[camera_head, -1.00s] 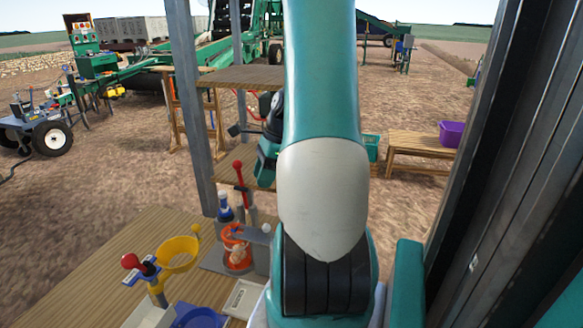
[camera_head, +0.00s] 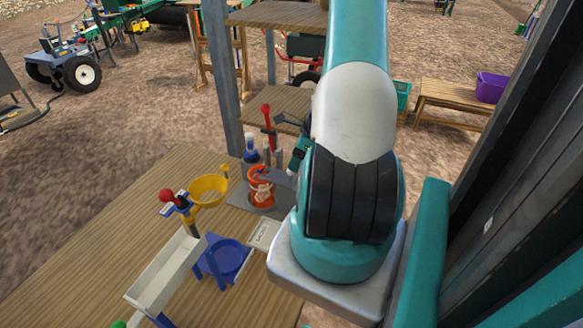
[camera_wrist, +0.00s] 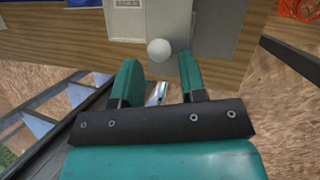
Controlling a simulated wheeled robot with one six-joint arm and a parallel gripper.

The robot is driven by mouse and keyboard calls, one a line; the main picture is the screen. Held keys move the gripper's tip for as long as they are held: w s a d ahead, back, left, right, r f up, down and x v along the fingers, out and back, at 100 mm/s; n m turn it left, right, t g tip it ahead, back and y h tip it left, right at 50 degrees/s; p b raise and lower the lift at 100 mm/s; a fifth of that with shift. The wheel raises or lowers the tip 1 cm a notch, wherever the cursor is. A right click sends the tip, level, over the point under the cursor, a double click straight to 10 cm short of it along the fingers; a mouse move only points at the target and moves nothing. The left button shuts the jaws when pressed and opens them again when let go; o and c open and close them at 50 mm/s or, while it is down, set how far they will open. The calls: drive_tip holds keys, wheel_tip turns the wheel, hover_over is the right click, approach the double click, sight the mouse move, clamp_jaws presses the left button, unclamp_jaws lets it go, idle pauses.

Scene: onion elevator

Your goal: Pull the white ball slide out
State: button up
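The white ball (camera_wrist: 158,49) is the knob of the slide, at the front edge of a wooden bench in the wrist view.
The bench (camera_head: 100,262) holds an orange-red container (camera_head: 261,186), a yellow ring funnel (camera_head: 209,190), a red-knobbed lever (camera_head: 167,196), a white chute (camera_head: 165,272) and a blue tray (camera_head: 226,258). A metal post (camera_head: 222,80) stands behind, and a dark frame is at right.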

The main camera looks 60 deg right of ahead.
drive_tip(key=shift+p+x, duration=0.35)
drive_tip(key=shift+x, duration=1.7)
drive_tip(key=shift+c, duration=0.5)
drive_tip(key=c, duration=0.6)
drive_tip(key=shift+s+d+p, duration=0.2)
drive_tip(key=shift+s+p, duration=0.1)
drive_tip(key=shift+s, duration=2.25)
drive_tip(key=o, duration=1)
drive_tip(key=shift+s, duration=0.1)
drive_tip(key=shift+o, duration=0.2)
drive_tip(key=shift+r, duration=0.1)
